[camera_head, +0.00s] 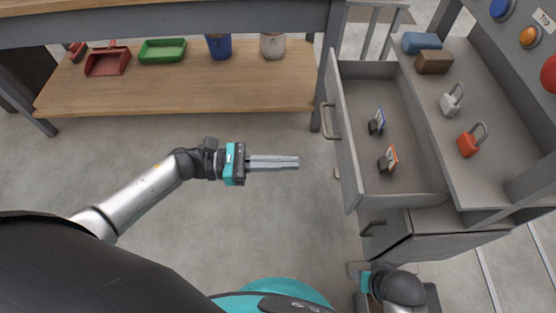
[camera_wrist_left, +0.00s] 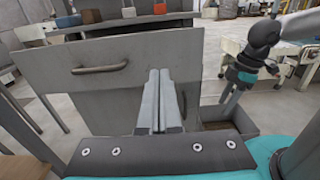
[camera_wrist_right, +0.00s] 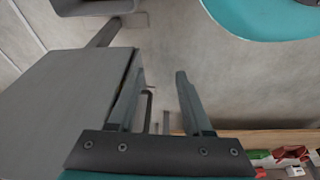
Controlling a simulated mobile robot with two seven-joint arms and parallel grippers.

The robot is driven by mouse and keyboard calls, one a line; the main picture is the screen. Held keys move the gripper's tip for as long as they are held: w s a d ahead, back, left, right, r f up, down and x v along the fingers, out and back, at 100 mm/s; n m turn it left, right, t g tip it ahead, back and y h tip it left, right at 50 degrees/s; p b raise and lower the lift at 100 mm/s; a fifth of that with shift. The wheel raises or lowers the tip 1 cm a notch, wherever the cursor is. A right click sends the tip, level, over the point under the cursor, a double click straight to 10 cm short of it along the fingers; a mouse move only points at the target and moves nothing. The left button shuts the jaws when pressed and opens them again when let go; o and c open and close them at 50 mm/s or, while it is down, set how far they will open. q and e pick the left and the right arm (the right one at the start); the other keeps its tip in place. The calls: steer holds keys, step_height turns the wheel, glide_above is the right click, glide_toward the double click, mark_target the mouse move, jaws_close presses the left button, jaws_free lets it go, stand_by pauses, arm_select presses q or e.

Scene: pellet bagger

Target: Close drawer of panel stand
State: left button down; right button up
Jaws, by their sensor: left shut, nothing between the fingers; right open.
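The panel stand (camera_head: 480,120) is at the right of the head view. Its upper grey drawer (camera_head: 345,150) is pulled out towards the left, with a bar handle (camera_head: 331,120) on its front. Two small dark items, one with blue (camera_head: 377,122) and one with orange (camera_head: 388,160), are inside. My left gripper (camera_head: 297,163) is shut and empty, apart from the drawer front and pointing at it. The front and handle (camera_wrist_left: 99,69) also show in the left wrist view. My right gripper (camera_wrist_right: 158,75) is open and empty, beside a grey panel (camera_wrist_right: 60,110).
Padlocks, grey (camera_head: 452,100) and orange (camera_head: 471,140), and blue (camera_head: 421,42) and brown (camera_head: 433,62) blocks sit on the stand. Clear floor lies between.

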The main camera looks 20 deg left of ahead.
mark_target(347, 162)
arm_select(q)
steer(key=x, duration=0.9)
steer(key=shift+b, duration=0.4)
steer(key=shift+w+d, duration=0.15)
steer(key=shift+d, duration=0.1)
arm_select(e)
steer(key=shift+w+a+r, duration=0.1)
steer(key=shift+w+r, duration=0.4)
steer(key=shift+r, duration=0.3)
arm_select(q)
steer(key=shift+d, duration=0.1)
